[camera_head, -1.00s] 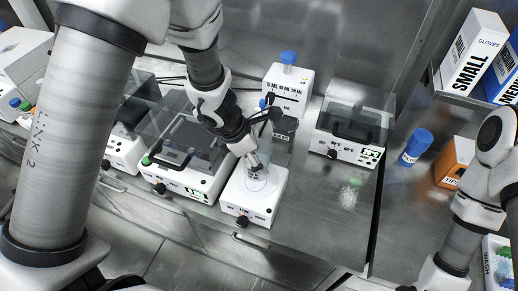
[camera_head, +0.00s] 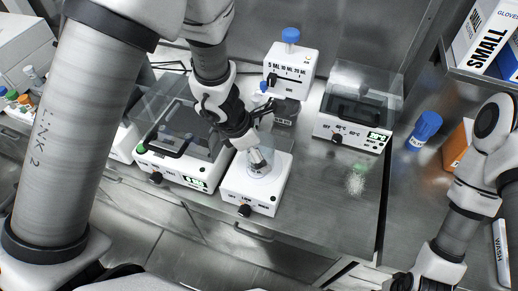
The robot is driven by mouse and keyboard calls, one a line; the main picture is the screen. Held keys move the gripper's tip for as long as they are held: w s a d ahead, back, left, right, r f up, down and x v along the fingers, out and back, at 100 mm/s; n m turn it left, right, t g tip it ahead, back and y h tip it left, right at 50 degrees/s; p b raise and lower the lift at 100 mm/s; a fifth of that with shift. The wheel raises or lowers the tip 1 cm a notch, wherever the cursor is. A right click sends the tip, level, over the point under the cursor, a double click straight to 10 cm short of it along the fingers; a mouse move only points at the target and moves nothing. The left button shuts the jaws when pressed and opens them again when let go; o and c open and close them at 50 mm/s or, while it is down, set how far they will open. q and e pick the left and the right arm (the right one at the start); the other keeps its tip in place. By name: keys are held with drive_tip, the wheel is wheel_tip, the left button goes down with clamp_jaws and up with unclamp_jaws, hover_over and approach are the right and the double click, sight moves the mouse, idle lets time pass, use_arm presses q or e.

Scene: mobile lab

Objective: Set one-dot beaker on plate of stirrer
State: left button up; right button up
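The stirrer (camera_head: 237,191) is a white box with a dark front knob and a pale top plate, on the metal bench. A clear glass beaker (camera_head: 267,172) shows faintly over its plate; its dot mark cannot be made out. My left gripper (camera_head: 259,162) points down at the beaker's upper part. The fingertips are small and blend with the glass, so I cannot tell whether they grip it, or whether the beaker's base touches the plate. My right gripper (camera_head: 402,282) is dark, low at the bottom edge and partly cut off.
A white device with a tray (camera_head: 172,168) stands left of the stirrer. A dispenser with a blue cap (camera_head: 290,64) and a lidded heater (camera_head: 352,127) stand behind. A blue-capped bottle (camera_head: 424,130) and glove boxes (camera_head: 485,35) are at right.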

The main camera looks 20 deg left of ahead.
use_arm(q)
drive_tip(key=shift+r+p, duration=0.45)
drive_tip(key=shift+p, duration=0.05)
drive_tip(key=p+v, duration=0.3)
drive_tip(key=v, duration=0.8)
drive_tip(key=shift+r, duration=0.25)
drive_tip(key=shift+s+a, duration=0.1)
drive_tip(key=shift+a, duration=0.05)
